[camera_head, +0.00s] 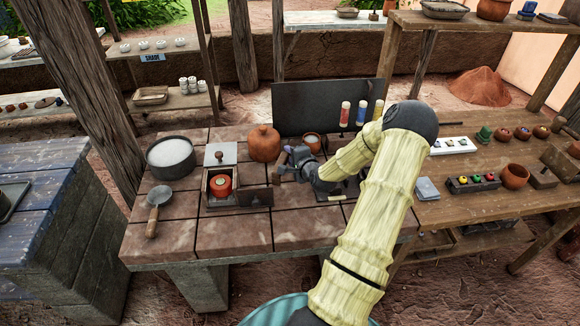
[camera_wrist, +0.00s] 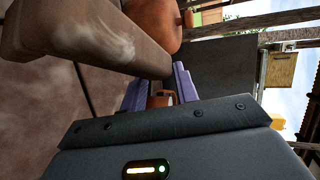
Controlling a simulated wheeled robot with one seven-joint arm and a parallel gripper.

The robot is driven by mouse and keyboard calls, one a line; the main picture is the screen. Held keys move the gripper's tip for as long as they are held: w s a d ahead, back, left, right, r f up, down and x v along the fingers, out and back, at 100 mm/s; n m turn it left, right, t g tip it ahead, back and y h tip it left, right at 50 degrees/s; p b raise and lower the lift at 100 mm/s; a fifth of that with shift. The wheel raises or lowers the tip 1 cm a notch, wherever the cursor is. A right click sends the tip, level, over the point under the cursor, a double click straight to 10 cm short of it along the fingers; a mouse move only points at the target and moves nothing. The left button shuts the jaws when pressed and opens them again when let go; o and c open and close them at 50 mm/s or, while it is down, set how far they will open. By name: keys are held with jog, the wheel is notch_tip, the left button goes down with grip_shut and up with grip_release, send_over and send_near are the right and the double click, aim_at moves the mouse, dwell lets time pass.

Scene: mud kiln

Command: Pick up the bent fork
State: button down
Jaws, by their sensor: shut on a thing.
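My gripper (camera_head: 291,160) is over the tiled table, between the round clay pot and my own arm. In the wrist view its two purple fingers (camera_wrist: 160,88) are shut on a thick brown wooden handle (camera_wrist: 95,38), which I take to be the bent fork's. The handle runs from the upper left to the fingertips. A small brown bar at the gripper in the head view (camera_head: 281,161) looks like the same handle. The tines and any bend are not clear in either view. I cannot tell whether the fork touches the table.
The clay pot (camera_head: 264,143) and a small cup (camera_head: 312,141) stand close to my gripper. A small box with a red item (camera_head: 221,185), a grey bowl (camera_head: 171,158) and a ladle (camera_head: 157,206) are left. A dark panel (camera_head: 310,108) stands behind. The front tiles are clear.

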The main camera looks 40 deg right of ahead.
jog(key=shift+r, duration=1.95)
jog(key=shift+d+p, duration=0.1)
jog(key=shift+p, duration=0.2)
